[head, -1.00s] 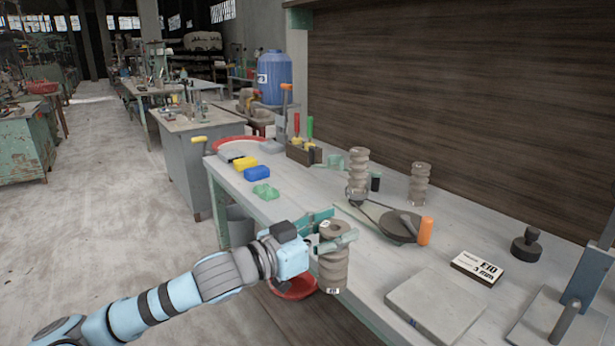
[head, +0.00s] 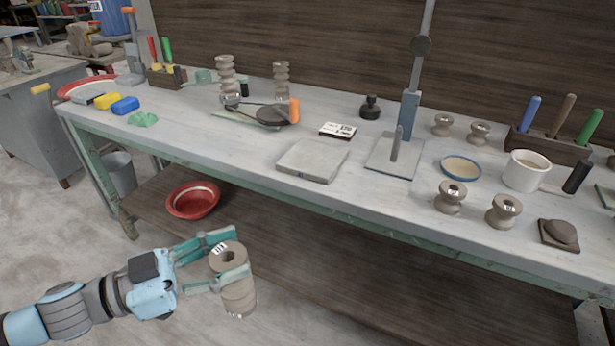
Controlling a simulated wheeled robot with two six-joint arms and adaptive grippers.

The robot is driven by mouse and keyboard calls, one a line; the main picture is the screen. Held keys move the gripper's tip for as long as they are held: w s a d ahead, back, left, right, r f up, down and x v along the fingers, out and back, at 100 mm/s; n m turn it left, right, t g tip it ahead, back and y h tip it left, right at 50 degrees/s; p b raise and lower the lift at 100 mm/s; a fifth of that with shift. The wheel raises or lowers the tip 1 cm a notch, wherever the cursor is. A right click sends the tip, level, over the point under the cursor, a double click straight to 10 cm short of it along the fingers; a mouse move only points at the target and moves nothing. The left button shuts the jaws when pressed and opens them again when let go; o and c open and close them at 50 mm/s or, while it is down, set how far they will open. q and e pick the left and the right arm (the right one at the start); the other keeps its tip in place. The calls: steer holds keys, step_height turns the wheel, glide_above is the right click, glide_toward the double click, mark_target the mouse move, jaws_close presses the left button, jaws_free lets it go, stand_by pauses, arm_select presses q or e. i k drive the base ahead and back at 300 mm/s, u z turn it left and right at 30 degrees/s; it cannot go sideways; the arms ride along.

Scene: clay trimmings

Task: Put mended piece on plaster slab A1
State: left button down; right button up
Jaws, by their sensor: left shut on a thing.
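My left gripper (head: 212,262) is shut on a ribbed grey-brown clay piece (head: 238,292). The piece is roughly upright, with a round hole in its top and a small white tag on its rim. The gripper fingers hide part of its upper side. It is held in front of the workbench, clear of the bench top. A pale square slab (head: 313,160) lies flat and bare near the bench's front edge, up and right of the gripper. A small blue mark is on its edge; I cannot read a name. My right gripper does not show.
The workbench (head: 400,210) has a lower shelf with a red bowl (head: 193,201) near it. A white-labelled box (head: 338,130) lies behind the slab, and a metal stand (head: 395,155) is right of it. Several spools, a dish (head: 460,167) and a mug (head: 526,170) stand further right.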

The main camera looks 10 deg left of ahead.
mark_target(314, 155)
steer(key=u, duration=0.05)
steer(key=k, duration=0.7)
steer(key=z, duration=0.75)
steer(key=i, duration=1.1)
steer(key=u, duration=0.1)
